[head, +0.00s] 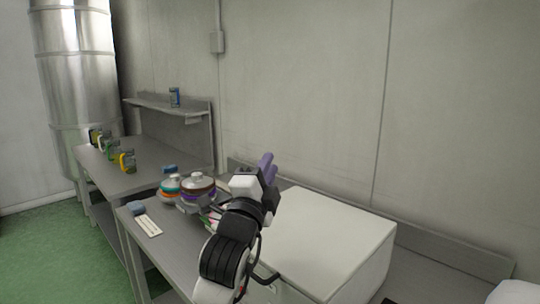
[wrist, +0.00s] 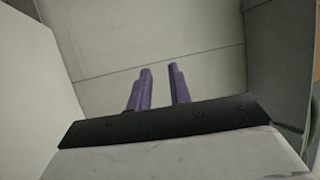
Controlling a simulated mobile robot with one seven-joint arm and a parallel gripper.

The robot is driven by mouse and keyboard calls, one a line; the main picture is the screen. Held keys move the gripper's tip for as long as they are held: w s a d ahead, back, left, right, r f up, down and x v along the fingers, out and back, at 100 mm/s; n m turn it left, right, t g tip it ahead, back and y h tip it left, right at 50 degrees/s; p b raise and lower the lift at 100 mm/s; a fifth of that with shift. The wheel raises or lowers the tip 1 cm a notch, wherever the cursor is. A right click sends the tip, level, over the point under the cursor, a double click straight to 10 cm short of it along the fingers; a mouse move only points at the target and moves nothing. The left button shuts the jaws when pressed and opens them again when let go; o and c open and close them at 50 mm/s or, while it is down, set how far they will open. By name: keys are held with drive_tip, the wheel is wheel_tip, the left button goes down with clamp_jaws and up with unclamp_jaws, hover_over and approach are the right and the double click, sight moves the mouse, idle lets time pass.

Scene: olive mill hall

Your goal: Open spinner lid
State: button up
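A large white box-shaped machine (head: 335,232), which I take to be the spinner, stands on the bench at the right in the head view. Its broad pale top looks flat and shut; no handle shows on it. My gripper (head: 268,168) is above the machine's left back corner, with its purple fingers pointing toward the wall. In the wrist view the fingers (wrist: 160,72) stand apart with a narrow empty gap between them. Pale panels flank them left and right there; I cannot tell whether either is the lid. My arm hides the machine's left side.
A white card (head: 149,226) lies on the bench (head: 172,245). Several jars stand on the left table (head: 143,178). The wall (head: 310,90) closes the back.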

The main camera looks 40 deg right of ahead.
drive_tip(key=shift+x, duration=0.95)
clamp_jaws()
idle(0.7)
unclamp_jaws()
drive_tip(key=shift+a+f, duration=0.1)
drive_tip(key=b+v, duration=0.4)
drive_tip(key=v, duration=0.9)
drive_tip(key=shift+s+a+b, duration=0.2)
drive_tip(key=shift+a+b, duration=0.1)
